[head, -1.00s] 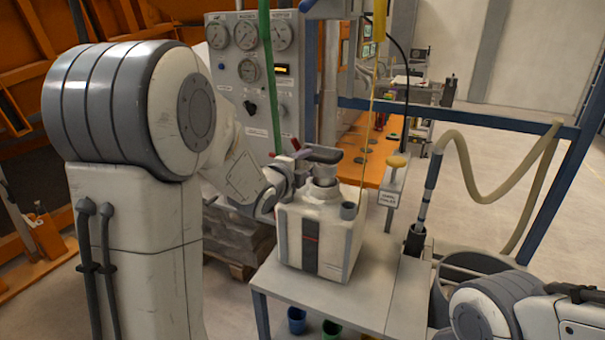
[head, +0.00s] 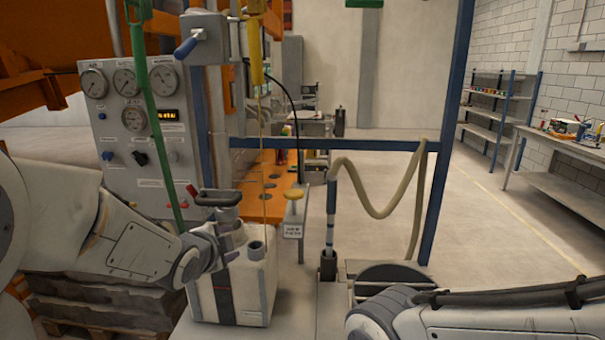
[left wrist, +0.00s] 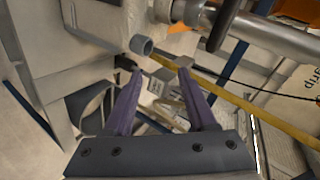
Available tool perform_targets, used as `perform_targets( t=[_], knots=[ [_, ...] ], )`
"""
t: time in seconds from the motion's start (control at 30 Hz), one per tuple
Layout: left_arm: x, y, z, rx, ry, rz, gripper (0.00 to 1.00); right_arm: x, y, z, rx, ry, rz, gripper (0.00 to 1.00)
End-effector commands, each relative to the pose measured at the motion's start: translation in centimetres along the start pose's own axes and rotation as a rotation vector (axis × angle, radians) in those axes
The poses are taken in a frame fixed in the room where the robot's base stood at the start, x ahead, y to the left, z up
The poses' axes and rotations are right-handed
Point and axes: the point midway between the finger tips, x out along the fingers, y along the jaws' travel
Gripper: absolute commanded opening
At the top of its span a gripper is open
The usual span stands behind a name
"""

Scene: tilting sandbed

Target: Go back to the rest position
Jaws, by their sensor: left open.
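My left arm comes in from the left in the head view.
A gauge panel (head: 140,130) stands behind my left arm. A green pole (head: 152,115) and blue frame post (head: 458,120) rise nearby. A beige hose (head: 385,212) loops at the frame. Open floor (head: 500,215) lies to the right, before a bench (head: 570,165).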

Motion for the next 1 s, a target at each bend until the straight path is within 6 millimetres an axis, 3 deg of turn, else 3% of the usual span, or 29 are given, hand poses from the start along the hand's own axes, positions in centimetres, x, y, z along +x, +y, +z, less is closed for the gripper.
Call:
perform_targets(
  t=[0.03,0.2,0.3,0.4,0.5,0.6,0.7,1.0],
  knots=[
    [-1.0,2.8,-2.4,-0.083,-0.001,0.095,0.57,0.0,0.0,0.0,0.0,0.0,0.0,0.57],
    [-7.0,13.2,-6.8,-0.379,-0.137,0.449,0.57,0.0,0.0,0.0,0.0,0.0,0.0,0.57],
    [-11.8,18.5,-7.9,-0.508,-0.268,0.624,0.57,0.0,0.0,0.0,0.0,0.0,0.0,0.57],
    [-16.5,22.3,-8.1,-0.587,-0.404,0.754,0.57,0.0,0.0,0.0,0.0,0.0,0.0,0.57],
    [-20.0,24.7,-7.8,-0.627,-0.517,0.836,0.57,0.0,0.0,0.0,0.0,0.0,0.0,0.57],
    [-22.1,25.9,-7.6,-0.644,-0.589,0.878,0.57,0.0,0.0,0.0,0.0,0.0,0.0,0.57],
    [-22.9,26.3,-7.5,-0.651,-0.619,0.892,0.57,0.0,0.0,0.0,0.0,0.0,0.0,0.57],
    [-22.9,26.3,-7.4,-0.653,-0.622,0.892,0.57,0.0,0.0,0.0,0.0,0.0,0.0,0.57]
  ],
)
